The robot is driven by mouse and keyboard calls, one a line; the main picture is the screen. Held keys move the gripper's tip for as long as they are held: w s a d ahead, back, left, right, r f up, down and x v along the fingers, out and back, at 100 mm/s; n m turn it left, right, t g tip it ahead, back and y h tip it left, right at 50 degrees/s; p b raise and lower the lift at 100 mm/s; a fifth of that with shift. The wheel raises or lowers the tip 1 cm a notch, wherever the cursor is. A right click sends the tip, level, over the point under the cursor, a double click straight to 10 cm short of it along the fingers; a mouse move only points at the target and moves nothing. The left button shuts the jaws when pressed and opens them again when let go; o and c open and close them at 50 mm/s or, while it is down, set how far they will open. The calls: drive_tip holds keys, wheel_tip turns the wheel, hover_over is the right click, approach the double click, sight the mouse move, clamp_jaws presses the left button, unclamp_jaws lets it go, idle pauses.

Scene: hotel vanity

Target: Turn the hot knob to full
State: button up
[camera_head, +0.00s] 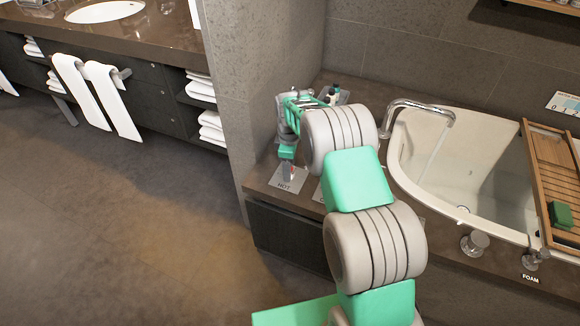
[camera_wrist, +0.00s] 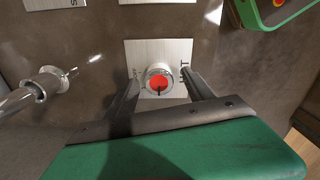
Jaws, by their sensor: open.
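The hot knob (camera_wrist: 158,83) is a round silver knob with a red cap on a square metal plate (camera_wrist: 136,52) in the wrist view. A dark mark on the cap points toward the bottom of the picture. My gripper (camera_wrist: 160,78) is open, with one finger on each side of the knob. I cannot tell whether either finger touches it. In the head view, the HOT label plate (camera_head: 287,183) lies on the counter's front left corner. My gripper (camera_head: 287,168) is over it there, and the knob is not clearly visible.
A silver pipe (camera_wrist: 35,95) lies left of the knob in the wrist view. A white tub (camera_head: 468,165) with a spout (camera_head: 425,107), a wooden caddy (camera_head: 548,175) and another knob (camera_head: 474,242) stand to the right. A wall (camera_head: 236,75) rises behind my gripper. The floor at left is clear.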

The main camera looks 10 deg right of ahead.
wheel_tip(320, 180, up, 8)
drive_tip(key=shift+f+p, duration=0.1)
drive_tip(key=shift+p, duration=0.2)
idle(0.4)
